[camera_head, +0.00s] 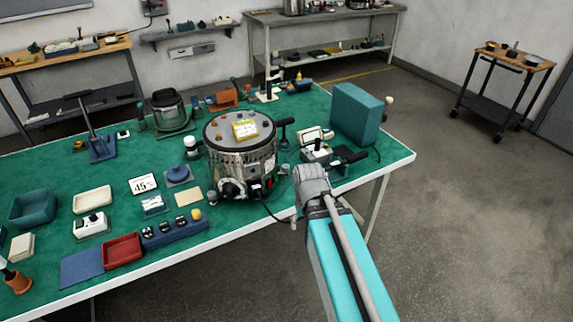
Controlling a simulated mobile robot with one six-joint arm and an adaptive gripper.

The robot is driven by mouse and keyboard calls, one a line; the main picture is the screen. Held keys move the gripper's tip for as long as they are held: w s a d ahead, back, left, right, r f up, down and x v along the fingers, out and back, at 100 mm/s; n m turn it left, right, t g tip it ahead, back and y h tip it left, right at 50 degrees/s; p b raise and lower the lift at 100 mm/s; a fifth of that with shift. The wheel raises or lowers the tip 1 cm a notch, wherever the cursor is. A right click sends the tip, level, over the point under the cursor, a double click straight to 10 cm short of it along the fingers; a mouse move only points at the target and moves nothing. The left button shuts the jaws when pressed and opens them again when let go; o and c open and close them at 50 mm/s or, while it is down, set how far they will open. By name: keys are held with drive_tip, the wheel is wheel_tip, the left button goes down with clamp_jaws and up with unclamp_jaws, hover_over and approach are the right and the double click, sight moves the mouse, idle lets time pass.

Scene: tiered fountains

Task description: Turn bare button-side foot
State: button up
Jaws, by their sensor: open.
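A round silver appliance (240,163) stands upright near the table's front edge. Its dark top carries a yellow label (244,129) and several coloured buttons or knobs. A black dial (232,188) and a dark switch box with a red part (268,184) are low on its front. A small grey part (212,197) is low at its left; I cannot tell whether it is a foot. No bare foot can be made out. My teal arm comes from the bottom right, its grey joint just right of the appliance. My gripper cannot be made out.
The green table (330,105) is crowded around the appliance. A teal box (356,114), a joystick box (316,151) and a black-handled tool (348,157) are at right. A blue block (174,232) and red tray (123,250) are front left. Floor at right is clear.

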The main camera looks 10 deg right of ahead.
drive_tip(key=w+d+r+n+y+p, duration=0.1)
drive_tip(key=w+r+n+p, duration=0.25)
drive_tip(key=w, duration=0.45)
drive_tip(key=w+d+r+n+y+p, duration=0.1)
drive_tip(key=w+r+n+p, duration=0.2)
drive_tip(key=w+n, duration=0.35)
drive_tip(key=n+y+p, duration=0.2)
drive_tip(key=n+p, duration=0.2)
drive_tip(key=n, duration=0.2)
approach(287, 166)
drive_tip(key=v, duration=0.5)
drive_tip(key=shift+s+f+t, duration=0.25)
drive_tip(key=shift+t, duration=0.05)
drive_tip(key=shift+f, duration=0.2)
drive_tip(key=b+x, duration=1.3)
drive_tip(key=shift+a+f, duration=0.15)
drive_tip(key=shift+a, duration=0.1)
clamp_jaws()
